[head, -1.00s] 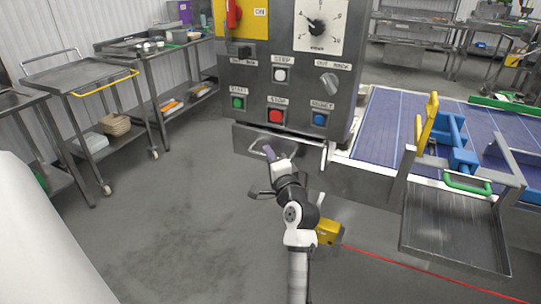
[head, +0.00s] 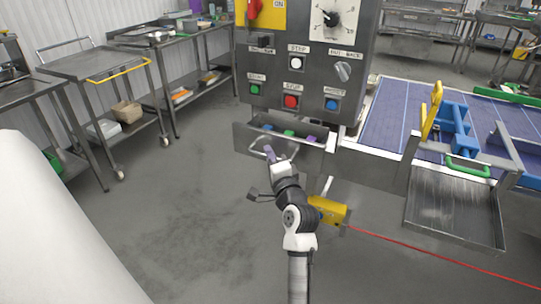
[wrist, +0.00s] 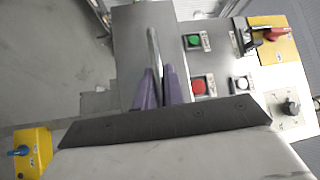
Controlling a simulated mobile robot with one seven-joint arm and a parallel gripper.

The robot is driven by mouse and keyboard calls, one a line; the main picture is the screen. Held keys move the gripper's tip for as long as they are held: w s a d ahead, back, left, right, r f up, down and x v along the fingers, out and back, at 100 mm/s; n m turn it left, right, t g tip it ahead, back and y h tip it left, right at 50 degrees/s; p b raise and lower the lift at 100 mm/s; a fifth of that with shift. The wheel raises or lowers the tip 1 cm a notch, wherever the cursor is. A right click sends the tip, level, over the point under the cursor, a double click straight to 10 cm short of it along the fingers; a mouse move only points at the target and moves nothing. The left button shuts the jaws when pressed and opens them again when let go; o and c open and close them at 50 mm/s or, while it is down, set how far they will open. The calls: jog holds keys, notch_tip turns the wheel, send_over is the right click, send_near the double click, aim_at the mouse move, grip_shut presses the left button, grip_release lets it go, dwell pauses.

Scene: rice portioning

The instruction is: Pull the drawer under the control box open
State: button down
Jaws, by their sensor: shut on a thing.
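The control box (head: 300,62) is a grey metal panel with a dial, a yellow switch plate and several coloured buttons. Under it, the steel drawer (head: 304,155) stands partly open, and coloured items show inside it. Its front carries a curved metal handle (head: 256,150). My gripper (head: 271,154) is at the left part of the drawer front, with its purple fingers shut on the handle. In the wrist view, the fingers (wrist: 160,85) close around the handle bar (wrist: 154,50) against the drawer. The drawer's inside is hidden in the wrist view.
A yellow box (head: 328,210) with a red line hangs right of my arm. A conveyor with a purple belt (head: 395,118) and a steel tray (head: 455,215) stand at the right. A trolley (head: 85,65) stands at the left. The floor before the drawer is open.

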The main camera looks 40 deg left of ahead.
jog(key=c, duration=1.5)
grip_release()
jog(key=b+v, duration=0.4)
jog(key=v, duration=1)
jog(key=shift+a, duration=0.1)
